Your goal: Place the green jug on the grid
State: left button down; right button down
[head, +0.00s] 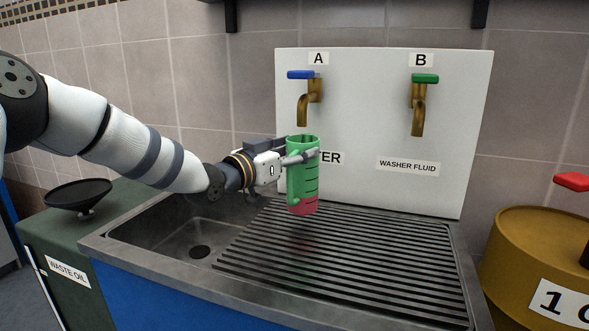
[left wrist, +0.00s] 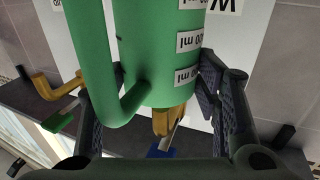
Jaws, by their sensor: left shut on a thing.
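The green jug (head: 303,180) is upright, with dark level marks and a reddish bottom. My left gripper (head: 300,158) is shut on the jug near its upper part, coming from the left. The jug hangs in front of the white panel, under tap A, and appears to be above the grid (head: 340,250); the exact gap cannot be told. In the left wrist view the jug (left wrist: 160,60) fills the middle between the two fingers, its handle toward the camera. The grid of dark slats covers the right part of the sink top. My right gripper is not in view.
Tap A (head: 303,110) with a blue lever and tap B (head: 419,115) with a green lever stick out from the white panel (head: 370,85). The sink basin (head: 170,240) lies left of the grid. A yellow drum (head: 525,255) stands right, a waste oil container (head: 60,240) left.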

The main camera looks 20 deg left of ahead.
pick_arm(q)
notch_tip(320, 180, down, 3)
jog(key=shift+s+a+f, duration=0.1)
jog(key=shift+f, duration=0.1)
jog(key=c, duration=0.6)
grip_release()
jog(key=shift+f, duration=0.15)
jog(key=shift+o, duration=0.2)
jog(key=p+v, duration=0.2)
jog(key=v, duration=1)
jog(key=shift+r, duration=0.2)
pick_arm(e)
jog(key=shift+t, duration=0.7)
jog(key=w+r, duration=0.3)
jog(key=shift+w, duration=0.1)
